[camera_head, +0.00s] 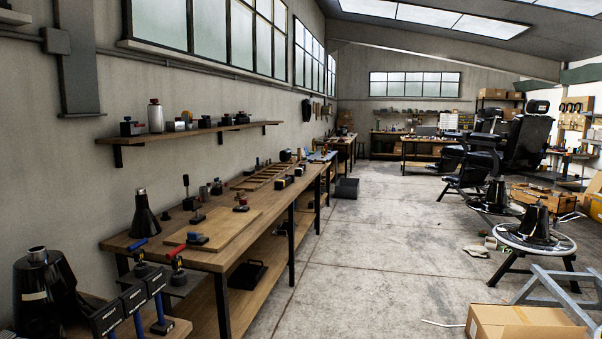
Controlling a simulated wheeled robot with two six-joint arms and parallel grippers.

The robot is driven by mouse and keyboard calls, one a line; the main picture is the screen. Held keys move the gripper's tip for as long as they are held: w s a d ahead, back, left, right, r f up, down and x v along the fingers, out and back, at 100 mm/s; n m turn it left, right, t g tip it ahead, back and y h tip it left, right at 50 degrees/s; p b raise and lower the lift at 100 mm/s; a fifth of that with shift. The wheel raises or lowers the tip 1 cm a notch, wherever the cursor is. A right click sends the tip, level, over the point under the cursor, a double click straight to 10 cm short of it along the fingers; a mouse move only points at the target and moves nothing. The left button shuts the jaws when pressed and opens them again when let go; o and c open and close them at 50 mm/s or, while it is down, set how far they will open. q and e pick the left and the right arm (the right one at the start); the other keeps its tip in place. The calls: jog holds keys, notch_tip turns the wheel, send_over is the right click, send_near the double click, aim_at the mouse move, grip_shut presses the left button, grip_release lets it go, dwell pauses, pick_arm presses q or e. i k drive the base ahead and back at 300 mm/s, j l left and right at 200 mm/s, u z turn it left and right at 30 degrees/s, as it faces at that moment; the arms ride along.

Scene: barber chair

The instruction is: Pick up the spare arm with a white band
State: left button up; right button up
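I cannot make out a spare arm with a white band for certain. A black barber chair (525,140) stands at the right, with black padded parts; its details are too small to tell whether a loose arm lies by it. Neither of my grippers shows in the head view.
A long wooden workbench (225,259) with small tools runs along the left wall, below a shelf (200,131). Black cones (145,214) stand on it and on a round stand (508,242) at right. A cardboard box (520,323) is at lower right. The middle floor is clear.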

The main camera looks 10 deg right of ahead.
aim_at(299, 171)
jog(key=i+l+z, duration=0.4)
jog(key=i, duration=0.55)
jog(key=i+z, duration=0.4)
jog(key=i, duration=4.5)
jog(key=i+u, duration=0.1)
jog(key=i, duration=0.55)
jog(key=i+l+u, duration=0.1)
jog(key=i, duration=0.55)
jog(key=i+l+u, duration=0.1)
jog(key=i, duration=0.55)
jog(key=i+l+u, duration=0.15)
jog(key=i+u, duration=0.25)
jog(key=i+l+u, duration=0.25)
jog(key=u, duration=0.2)
jog(key=i+l+u, duration=0.5)
jog(key=l+u, duration=0.35)
jog(key=i+l+u, duration=0.15)
jog(key=l+u, duration=0.25)
